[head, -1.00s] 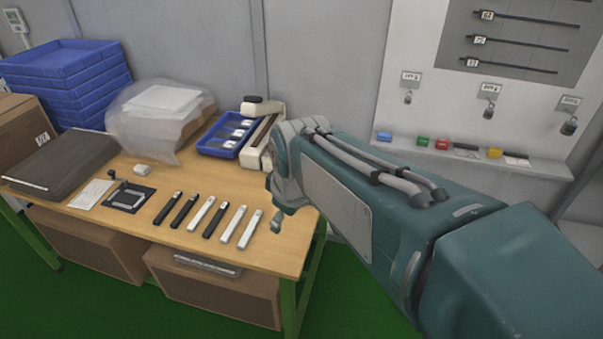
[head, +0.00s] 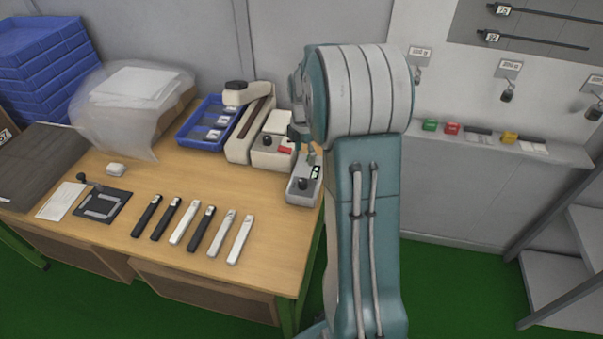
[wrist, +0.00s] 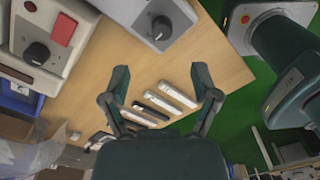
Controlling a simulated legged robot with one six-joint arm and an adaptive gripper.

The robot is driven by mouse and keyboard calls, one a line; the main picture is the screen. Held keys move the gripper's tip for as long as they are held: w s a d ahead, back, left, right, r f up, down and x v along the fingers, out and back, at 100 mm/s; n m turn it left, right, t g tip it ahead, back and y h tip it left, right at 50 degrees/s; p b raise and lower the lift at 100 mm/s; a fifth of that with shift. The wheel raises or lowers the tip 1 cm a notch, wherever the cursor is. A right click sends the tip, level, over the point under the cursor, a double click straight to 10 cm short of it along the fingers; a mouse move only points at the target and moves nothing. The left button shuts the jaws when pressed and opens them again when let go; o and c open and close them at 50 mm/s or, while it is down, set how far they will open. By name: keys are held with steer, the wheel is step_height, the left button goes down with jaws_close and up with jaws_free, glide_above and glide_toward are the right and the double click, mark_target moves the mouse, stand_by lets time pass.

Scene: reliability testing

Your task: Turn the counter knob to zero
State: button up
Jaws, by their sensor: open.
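The counter (head: 298,195) is a small grey box with a black knob (head: 303,184) and a small dark display, at the right end of the wooden table. In the wrist view the counter knob (wrist: 160,28) is at the top centre, beyond the fingertips; its setting cannot be read. My gripper (wrist: 161,80) is open and empty, with the fingers spread and apart from the knob. In the head view my gripper (head: 309,150) is just above the counter and partly hidden by my arm.
A cream box with a red part (head: 272,145) and a knob stands behind the counter. A tall cream device (head: 247,130) and a blue tray (head: 205,122) are further left. Several black and white sticks (head: 195,225) lie on the table front. A wall shelf (head: 540,154) is at right.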

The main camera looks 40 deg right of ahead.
mark_target(302, 181)
steer(key=f, duration=0.1)
steer(key=a+f, duration=0.1)
steer(key=f, duration=0.1)
steer(key=shift+s+a+f, duration=0.15)
steer(key=shift+a+f, duration=0.15)
steer(key=shift+f, duration=0.05)
steer(key=f, duration=0.3)
steer(key=d+f, duration=0.1)
steer(key=f, duration=0.2)
steer(key=shift+d+f, duration=0.2)
steer(key=shift+a+f, duration=0.1)
steer(key=shift+f, duration=0.05)
steer(key=shift+a, duration=0.4)
steer(key=shift+d, duration=0.15)
jaws_close()
